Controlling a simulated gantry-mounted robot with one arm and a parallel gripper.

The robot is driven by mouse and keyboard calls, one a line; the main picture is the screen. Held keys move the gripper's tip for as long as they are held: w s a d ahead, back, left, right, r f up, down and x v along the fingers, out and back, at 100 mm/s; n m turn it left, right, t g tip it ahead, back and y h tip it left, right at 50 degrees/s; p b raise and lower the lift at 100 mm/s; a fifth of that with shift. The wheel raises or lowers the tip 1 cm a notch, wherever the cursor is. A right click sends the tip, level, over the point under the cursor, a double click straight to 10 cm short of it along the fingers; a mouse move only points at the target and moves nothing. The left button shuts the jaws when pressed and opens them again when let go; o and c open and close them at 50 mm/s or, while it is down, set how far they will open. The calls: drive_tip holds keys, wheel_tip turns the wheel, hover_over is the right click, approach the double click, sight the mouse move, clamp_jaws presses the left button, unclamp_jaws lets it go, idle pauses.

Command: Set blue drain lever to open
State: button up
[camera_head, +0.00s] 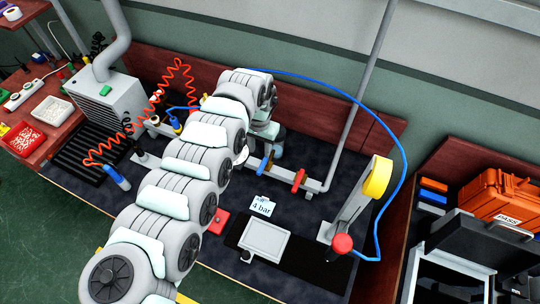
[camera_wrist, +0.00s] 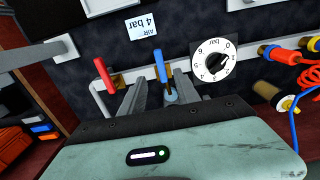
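The blue drain lever (camera_wrist: 160,66) stands up from a pipe fitting in the wrist view. It also shows in the head view (camera_head: 265,164), beside my arm. My gripper (camera_wrist: 160,84) is open. Its two fingers are apart, one on each side of the blue lever's line, with a brass fitting and a round blue-grey part showing between them. I cannot tell whether either finger touches the lever. In the head view my arm hides most of the gripper.
A red lever (camera_wrist: 104,75) stands left of the blue one in the wrist view. A white numbered dial (camera_wrist: 205,72) is close to the right finger. Red and yellow fittings (camera_wrist: 275,52) lie farther right. A "4 bar" card (camera_head: 262,204) lies on the dark bench.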

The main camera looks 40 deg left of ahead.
sight(261, 168)
drive_tip(key=f, duration=1)
drive_tip(key=shift+s+f+b, duration=0.25)
drive_tip(key=shift+f+b, duration=0.1)
drive_tip(key=shift+b, duration=0.05)
clamp_jaws()
idle(0.9)
